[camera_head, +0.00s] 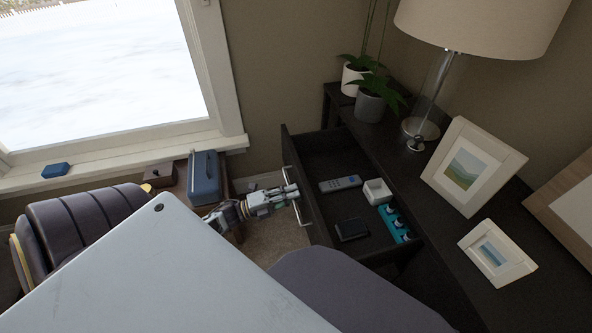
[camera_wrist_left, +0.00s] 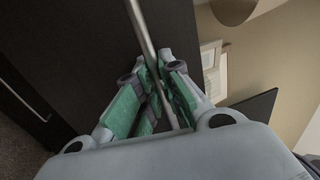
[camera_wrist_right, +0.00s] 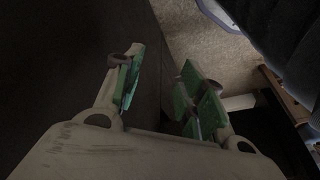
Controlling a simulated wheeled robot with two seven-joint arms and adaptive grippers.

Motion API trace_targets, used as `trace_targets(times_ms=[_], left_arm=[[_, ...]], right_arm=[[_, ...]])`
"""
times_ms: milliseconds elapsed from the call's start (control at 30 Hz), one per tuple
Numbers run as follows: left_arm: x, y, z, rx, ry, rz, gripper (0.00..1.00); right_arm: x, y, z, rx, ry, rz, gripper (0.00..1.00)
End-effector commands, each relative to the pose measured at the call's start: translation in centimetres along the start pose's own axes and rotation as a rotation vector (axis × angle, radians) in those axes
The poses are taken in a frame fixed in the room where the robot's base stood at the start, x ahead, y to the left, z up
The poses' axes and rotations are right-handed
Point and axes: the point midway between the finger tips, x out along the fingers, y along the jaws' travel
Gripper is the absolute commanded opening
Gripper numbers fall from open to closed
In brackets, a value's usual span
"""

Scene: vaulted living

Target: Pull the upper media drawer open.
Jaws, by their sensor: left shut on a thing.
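The upper media drawer (camera_head: 311,209) stands pulled out from the dark cabinet, its inside showing in the head view. A light bar handle (camera_head: 298,203) runs along its front. My left gripper (camera_head: 291,196) is at this handle. In the left wrist view the green-padded fingers (camera_wrist_left: 160,92) are closed around the metal handle bar (camera_wrist_left: 144,37). My right gripper (camera_wrist_right: 157,92) shows in the right wrist view with its fingers apart and nothing between them. The right gripper does not show in the head view.
In the drawer lie a grey remote (camera_head: 340,183), a white box (camera_head: 377,191), a dark case (camera_head: 351,229) and a teal holder (camera_head: 396,223). A lamp (camera_head: 420,125), potted plants (camera_head: 371,105) and picture frames (camera_head: 474,167) stand on the cabinet. A blue box (camera_head: 205,178) is left of my gripper.

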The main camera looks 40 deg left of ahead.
Motion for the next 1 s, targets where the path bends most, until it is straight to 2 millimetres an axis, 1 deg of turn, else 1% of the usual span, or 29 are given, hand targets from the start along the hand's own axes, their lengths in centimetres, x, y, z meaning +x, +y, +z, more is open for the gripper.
trace_targets(times_ms=[267, 300, 333, 767, 867, 1000], left_arm=[[-0.1, 0.1, 0.0, 0.000, 0.000, 0.002, 0.00], [-0.1, 0.1, 0.0, 0.000, 0.000, 0.002, 0.14], [-0.1, 0.1, 0.0, 0.000, 0.000, 0.002, 0.17], [-0.2, 0.1, 0.0, 0.000, 0.000, 0.001, 0.18], [-0.7, 0.1, 0.0, 0.000, -0.001, 0.002, 0.18], [-1.9, 0.1, 0.0, -0.001, -0.001, 0.002, 0.18]], right_arm=[[0.0, 0.0, 0.0, 0.000, 0.001, 0.000, 0.40], [0.0, 0.0, 0.0, 0.001, 0.001, 0.000, 0.40], [0.0, 0.0, 0.0, 0.001, 0.001, 0.000, 0.40], [0.1, -0.1, 0.1, 0.000, -0.003, -0.001, 0.40], [0.1, 0.0, 0.1, 0.000, -0.002, -0.001, 0.40], [0.1, 0.0, 0.1, 0.000, -0.001, -0.001, 0.40]])
